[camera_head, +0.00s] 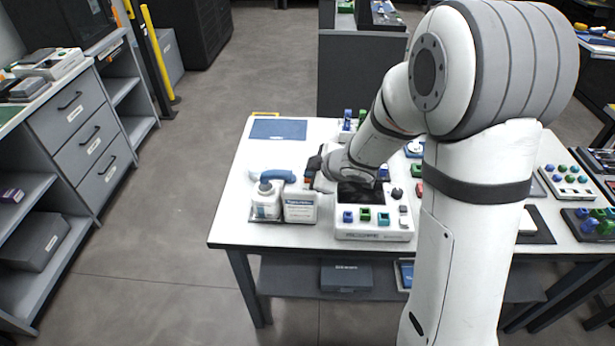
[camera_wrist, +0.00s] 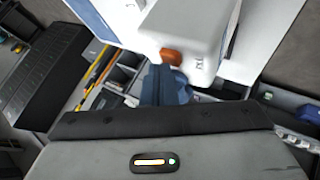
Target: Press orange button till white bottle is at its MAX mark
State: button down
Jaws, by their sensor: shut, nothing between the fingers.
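A white bottle (camera_head: 266,203) with a grey cap stands in a tray at the left front of the white table, beside a white labelled container (camera_head: 300,208). An orange button (camera_wrist: 171,56) sticks out of a white housing (camera_wrist: 185,25) in the wrist view; a small orange spot shows near my gripper in the head view. My gripper (camera_head: 314,165) is shut and empty, above and behind the container. Its dark fingers (camera_wrist: 164,72) point at the button, very close to it; I cannot tell whether they touch. The bottle's MAX mark and liquid level cannot be made out.
A white device (camera_head: 373,232) with coloured buttons stands right of the container, partly under my arm. A blue object (camera_head: 272,175) lies behind the bottle. A blue mat (camera_head: 278,129) lies at the table's back left. Grey drawers (camera_head: 82,125) stand left, across open floor.

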jog(key=shift+r+p, duration=0.65)
jog(key=shift+r, duration=0.1)
notch_tip(320, 180, up, 5)
jog(key=p, duration=0.5)
jog(key=shift+r, duration=0.1)
dwell(0.4)
